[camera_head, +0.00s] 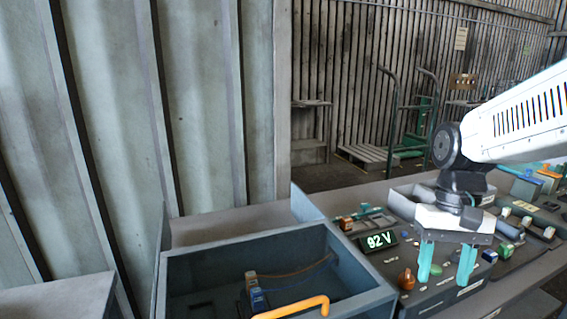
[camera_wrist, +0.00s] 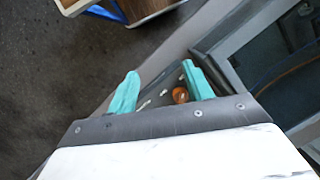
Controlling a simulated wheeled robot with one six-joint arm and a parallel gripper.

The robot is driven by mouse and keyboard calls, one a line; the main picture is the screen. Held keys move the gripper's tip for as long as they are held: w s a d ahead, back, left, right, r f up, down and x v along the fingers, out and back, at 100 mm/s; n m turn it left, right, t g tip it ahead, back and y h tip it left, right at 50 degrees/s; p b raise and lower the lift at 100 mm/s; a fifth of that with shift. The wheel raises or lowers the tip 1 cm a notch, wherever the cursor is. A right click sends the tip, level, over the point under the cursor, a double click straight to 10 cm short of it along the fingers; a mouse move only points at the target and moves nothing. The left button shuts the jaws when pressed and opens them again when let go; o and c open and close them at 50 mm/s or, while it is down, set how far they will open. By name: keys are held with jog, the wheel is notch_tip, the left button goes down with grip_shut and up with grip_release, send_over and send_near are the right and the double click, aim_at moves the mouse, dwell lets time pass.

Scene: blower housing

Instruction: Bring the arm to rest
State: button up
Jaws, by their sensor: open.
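My gripper (camera_head: 447,263) hangs from my white and black arm at the right in the head view, over the front of a dark panel on the bench. Its two teal fingers point down and stand apart with nothing between them held. In the wrist view my gripper (camera_wrist: 160,88) also shows both teal fingers spread. An orange-brown knob (camera_wrist: 180,95) shows between and beyond them, beside the right finger. The same knob (camera_head: 406,279) stands on the panel left of the fingers in the head view.
A grey open housing (camera_head: 180,262) with an orange handle (camera_head: 292,308) stands left of the gripper. Several tools and small blocks lie on the bench at right. Open floor (camera_wrist: 50,80) shows left in the wrist view.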

jog(key=s+a+r+n+t, duration=0.1)
jog(key=s+t, duration=0.3)
jog(key=s, duration=0.8)
jog(key=shift+s+r+n+h, duration=0.4)
jog(key=shift+r+n, duration=0.1)
jog(key=shift+r, duration=0.15)
